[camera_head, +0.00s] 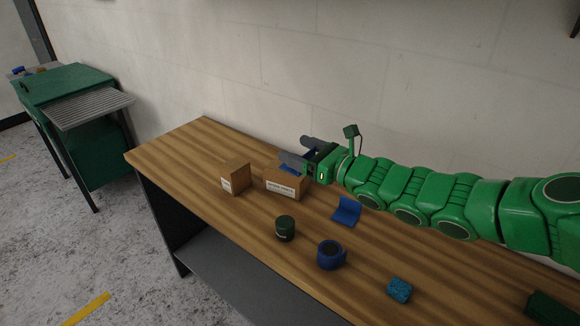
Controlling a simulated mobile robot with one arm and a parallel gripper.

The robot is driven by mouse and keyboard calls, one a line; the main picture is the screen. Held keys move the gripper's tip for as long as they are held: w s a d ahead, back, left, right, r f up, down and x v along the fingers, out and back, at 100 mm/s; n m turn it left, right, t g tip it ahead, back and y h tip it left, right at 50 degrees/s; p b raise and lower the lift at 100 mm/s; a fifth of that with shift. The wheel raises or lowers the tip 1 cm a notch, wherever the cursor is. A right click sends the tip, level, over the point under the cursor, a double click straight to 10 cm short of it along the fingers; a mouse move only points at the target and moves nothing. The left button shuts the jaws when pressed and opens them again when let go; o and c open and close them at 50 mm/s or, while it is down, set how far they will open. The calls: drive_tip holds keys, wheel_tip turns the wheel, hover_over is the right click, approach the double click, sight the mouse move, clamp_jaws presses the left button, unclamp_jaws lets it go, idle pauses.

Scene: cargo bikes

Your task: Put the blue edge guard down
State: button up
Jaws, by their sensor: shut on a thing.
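My gripper (294,155) is at the far side of the wooden bench, above and behind a labelled cardboard box. It is shut on a blue piece (290,169), taken as the blue edge guard, which shows only in part below the fingers. Its lower part is close to the box top; I cannot tell whether they touch. A second blue piece, bent in an L shape like an edge guard (345,212), lies on the bench below my arm.
The labelled box (285,185) and a smaller box (235,177) stand on the bench (190,150). Nearer the front are a dark green canister (285,228), a blue mug (329,255) and a blue patterned block (399,290). The bench's left end is clear. A green cabinet (75,88) stands far left.

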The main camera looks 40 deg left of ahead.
drive_tip(key=shift+w+a+f, duration=0.15)
drive_tip(key=shift+w+a, duration=0.8)
hover_over(287, 179)
drive_tip(key=d, duration=0.1)
wheel_tip(287, 179, down, 4)
drive_tip(key=shift+w+a+f, duration=0.45)
drive_tip(key=shift+w+f, duration=0.1)
drive_tip(key=shift+f, duration=0.3)
drive_tip(key=shift+w+a+f, duration=0.5)
drive_tip(key=shift+w+f, duration=0.1)
drive_tip(key=shift+f, duration=0.25)
drive_tip(key=shift+w+a+f, duration=0.45)
drive_tip(key=shift+w+f, duration=0.1)
drive_tip(key=shift+f, duration=0.3)
drive_tip(key=shift+w+a+f, duration=0.15)
drive_tip(key=shift+f, duration=1.65)
drive_tip(key=o, duration=1.1)
drive_tip(key=shift+f, duration=0.1)
drive_tip(key=shift+c, duration=0.2)
